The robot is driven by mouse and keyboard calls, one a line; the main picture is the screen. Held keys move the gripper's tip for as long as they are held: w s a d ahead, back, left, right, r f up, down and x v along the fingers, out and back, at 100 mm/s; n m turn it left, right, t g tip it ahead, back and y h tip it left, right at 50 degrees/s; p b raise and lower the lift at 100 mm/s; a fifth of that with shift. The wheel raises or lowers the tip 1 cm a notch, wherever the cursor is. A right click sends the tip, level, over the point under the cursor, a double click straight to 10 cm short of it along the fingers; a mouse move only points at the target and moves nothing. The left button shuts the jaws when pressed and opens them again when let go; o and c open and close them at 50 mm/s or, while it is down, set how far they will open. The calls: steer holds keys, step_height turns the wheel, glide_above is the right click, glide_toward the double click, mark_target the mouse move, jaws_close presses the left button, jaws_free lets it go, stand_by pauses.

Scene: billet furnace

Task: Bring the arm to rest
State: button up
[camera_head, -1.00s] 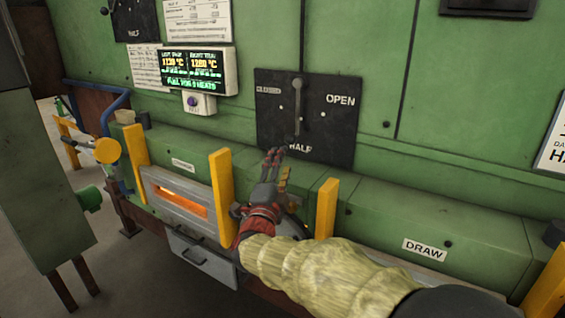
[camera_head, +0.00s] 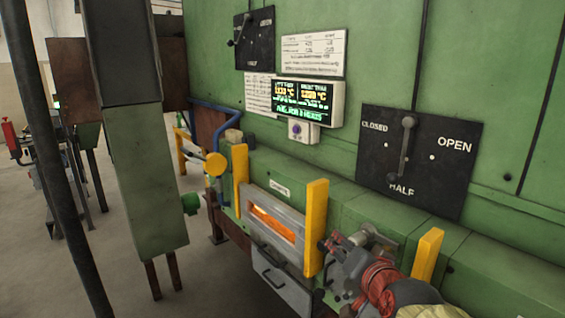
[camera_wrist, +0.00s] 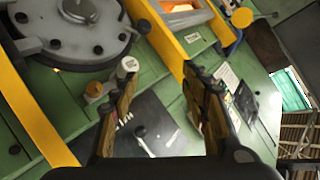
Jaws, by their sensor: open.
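My gripper (camera_head: 340,262) is at the lower right of the head view, in front of the green furnace wall, beside the yellow post right of the glowing slot. The wrist view shows its two fingers (camera_wrist: 158,68) spread apart with nothing between them. My arm comes in from the lower right edge in a yellow sleeve with a red wrist part. The black lever panel (camera_head: 445,165) marked CLOSED, OPEN and HALF is above and right of my gripper. Its grey lever (camera_head: 406,150) stands nearly upright and is clear of the fingers.
A framed slot (camera_head: 274,224) glows orange left of my gripper. Yellow posts (camera_head: 315,228) and (camera_head: 427,256) stick out near the arm. A lit display (camera_head: 303,99) hangs above. A round grey lid (camera_wrist: 75,30) shows close in the wrist view. Open floor lies left.

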steer(key=s+d+f+n+g, duration=0.1)
steer(key=s+f, duration=0.3)
steer(key=s, duration=0.4)
steer(key=s+d+f+n+g, duration=0.1)
steer(key=s+f+n+g, duration=0.2)
steer(key=s, duration=0.6)
steer(key=s+d+f+n+g+h, duration=0.1)
steer(key=s+f+g, duration=0.3)
steer(key=s, duration=0.4)
steer(key=shift+s+d+f+n, duration=0.2)
steer(key=shift+d+f+n, duration=0.4)
steer(key=shift+f+n, duration=0.1)
steer(key=shift+r, duration=0.1)
